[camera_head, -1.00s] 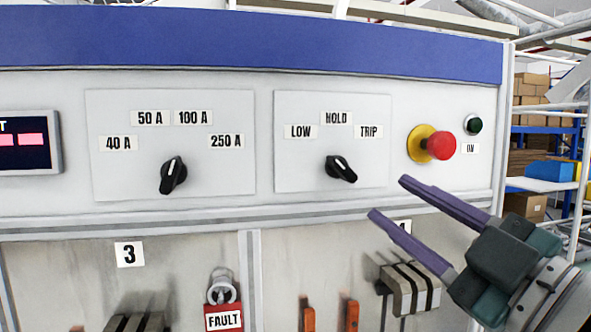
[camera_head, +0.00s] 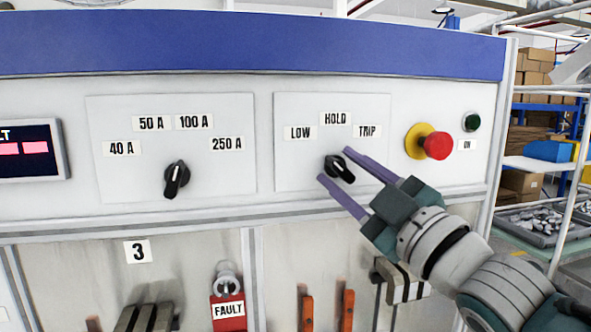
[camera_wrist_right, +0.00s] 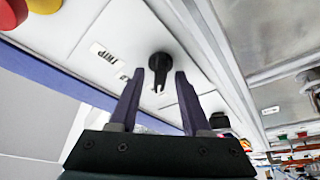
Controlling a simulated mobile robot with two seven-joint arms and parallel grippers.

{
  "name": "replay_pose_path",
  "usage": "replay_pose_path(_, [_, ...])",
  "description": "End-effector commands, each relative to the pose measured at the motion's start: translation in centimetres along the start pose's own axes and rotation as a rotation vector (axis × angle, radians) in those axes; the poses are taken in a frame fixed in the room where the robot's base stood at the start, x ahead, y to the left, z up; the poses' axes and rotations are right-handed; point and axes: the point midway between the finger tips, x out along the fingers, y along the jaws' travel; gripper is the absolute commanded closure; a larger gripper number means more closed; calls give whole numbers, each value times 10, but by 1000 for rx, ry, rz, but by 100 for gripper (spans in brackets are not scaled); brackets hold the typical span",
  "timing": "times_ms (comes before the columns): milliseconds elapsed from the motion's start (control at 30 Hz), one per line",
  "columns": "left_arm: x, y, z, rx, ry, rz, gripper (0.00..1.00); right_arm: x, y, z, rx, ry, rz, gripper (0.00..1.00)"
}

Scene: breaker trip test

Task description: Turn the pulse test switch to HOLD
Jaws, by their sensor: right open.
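The pulse test switch (camera_head: 338,168) is a black knob with a white mark on the right-hand light panel (camera_head: 300,172). Its handle slants from upper left to lower right; I cannot tell which label it points at. The labels LOW (camera_head: 300,133), HOLD (camera_head: 335,118) and TRIP (camera_head: 367,131) arc above it. My right gripper (camera_head: 334,164) is open, with its purple fingers reaching in from the lower right to the knob. In the right wrist view the knob (camera_wrist_right: 158,64) sits between the two fingertips, with gaps visible on both sides. My left gripper is not in view.
A red emergency button (camera_head: 437,146) on a yellow base and a green button (camera_head: 472,122) labelled ON are to the right. A similar black knob (camera_head: 176,179) with amp labels is on the left panel. Below are a red FAULT tag (camera_head: 228,311) and orange handles (camera_head: 347,311).

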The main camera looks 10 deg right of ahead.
Motion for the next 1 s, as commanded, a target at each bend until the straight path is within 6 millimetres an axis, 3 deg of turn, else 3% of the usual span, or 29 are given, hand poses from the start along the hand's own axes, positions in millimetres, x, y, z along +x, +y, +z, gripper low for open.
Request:
replay_pose_path(67, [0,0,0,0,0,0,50,0,0,0,0,0,0,54])
replay_pose_path(467, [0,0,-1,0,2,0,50,0,0,0,0,0,0,99])
replay_pose_path(1000, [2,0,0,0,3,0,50,-1,-1,0,11,0,4,100])
